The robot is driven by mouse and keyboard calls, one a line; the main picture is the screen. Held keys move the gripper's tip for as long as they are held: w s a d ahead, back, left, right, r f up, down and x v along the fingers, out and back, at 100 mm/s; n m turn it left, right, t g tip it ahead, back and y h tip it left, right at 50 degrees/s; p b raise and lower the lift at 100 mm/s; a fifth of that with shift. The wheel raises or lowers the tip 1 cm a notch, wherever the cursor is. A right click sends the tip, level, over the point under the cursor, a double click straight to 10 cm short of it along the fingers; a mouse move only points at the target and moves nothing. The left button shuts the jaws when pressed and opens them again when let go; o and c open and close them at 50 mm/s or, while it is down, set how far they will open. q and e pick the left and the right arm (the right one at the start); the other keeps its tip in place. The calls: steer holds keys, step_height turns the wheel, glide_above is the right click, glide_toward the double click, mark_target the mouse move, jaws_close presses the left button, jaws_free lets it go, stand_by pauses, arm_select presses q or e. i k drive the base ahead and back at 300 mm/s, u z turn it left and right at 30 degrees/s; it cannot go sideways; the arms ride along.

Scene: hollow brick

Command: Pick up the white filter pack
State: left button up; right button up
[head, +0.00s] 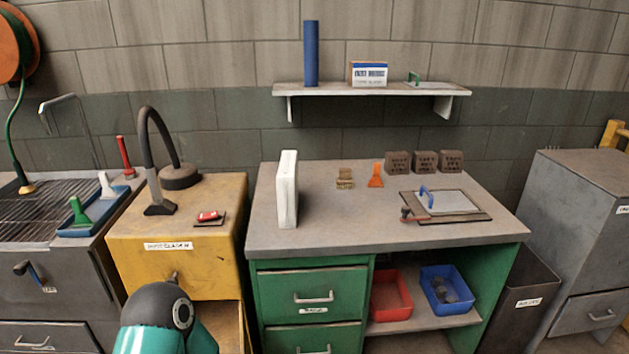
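The white filter pack (287,189) is a thin white slab. It stands upright on the left part of the grey bench top (345,233), with a narrow edge and part of one broad face showing. Nothing touches it. Neither of my grippers is in view. Only a dark and teal link of my arm shows at the bottom left, in front of the yellow cabinet and well short of the pack.
Right of the pack are a small brush (345,178), an orange scraper (376,176), dark blocks (424,162) and a board with a blue-handled plate (446,203). A shelf (360,89) hangs above. A black hose (150,150) arches over the yellow cabinet (180,250).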

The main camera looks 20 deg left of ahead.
mark_target(287, 176)
steer(key=z, duration=0.15)
steer(key=i, duration=1.35)
steer(key=u, duration=0.4)
